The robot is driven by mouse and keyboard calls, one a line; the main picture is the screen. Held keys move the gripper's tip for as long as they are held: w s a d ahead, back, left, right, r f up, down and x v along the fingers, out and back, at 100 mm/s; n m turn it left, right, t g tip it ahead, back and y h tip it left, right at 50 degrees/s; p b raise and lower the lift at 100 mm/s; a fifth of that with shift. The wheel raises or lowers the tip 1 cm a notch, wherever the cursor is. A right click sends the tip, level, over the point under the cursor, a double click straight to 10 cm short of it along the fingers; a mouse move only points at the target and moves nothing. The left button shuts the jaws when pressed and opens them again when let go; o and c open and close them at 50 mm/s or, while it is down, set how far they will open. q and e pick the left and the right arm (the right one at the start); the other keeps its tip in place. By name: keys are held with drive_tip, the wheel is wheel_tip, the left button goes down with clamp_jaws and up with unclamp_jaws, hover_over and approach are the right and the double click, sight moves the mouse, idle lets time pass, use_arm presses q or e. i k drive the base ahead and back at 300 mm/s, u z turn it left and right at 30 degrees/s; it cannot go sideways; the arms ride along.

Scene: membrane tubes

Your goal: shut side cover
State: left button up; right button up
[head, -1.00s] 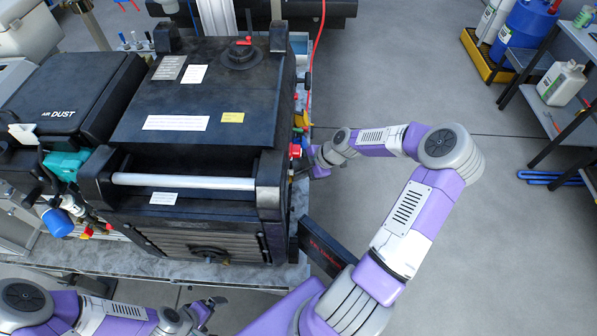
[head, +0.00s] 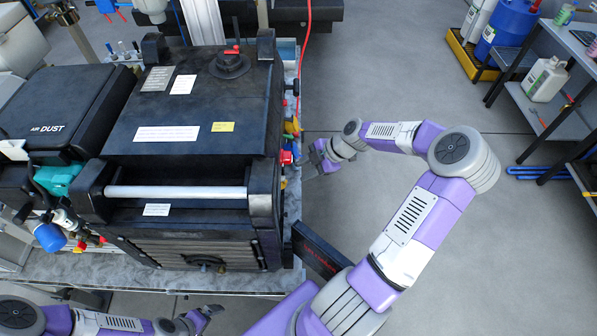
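The side cover looks to be the dark panel with red lettering (head: 318,250) at the near right corner of the black machine (head: 200,105). It stands out from the machine's right side at an angle, swung open. My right arm partly covers its near end. My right gripper (head: 318,158) is beside the machine's right side, beyond the panel and apart from it. It holds nothing that I can see; its finger gap is too small to judge. My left gripper (head: 208,315) is low at the picture's bottom edge, in front of the machine, with its fingers partly cut off.
Coloured fittings and a red knob (head: 287,157) stick out of the machine's right side, close to my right gripper. A red hose (head: 303,50) runs behind. The grey floor (head: 400,80) to the right is clear up to a shelf (head: 545,110).

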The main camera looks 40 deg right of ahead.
sight(318, 254)
drive_tip(key=k, duration=1.5)
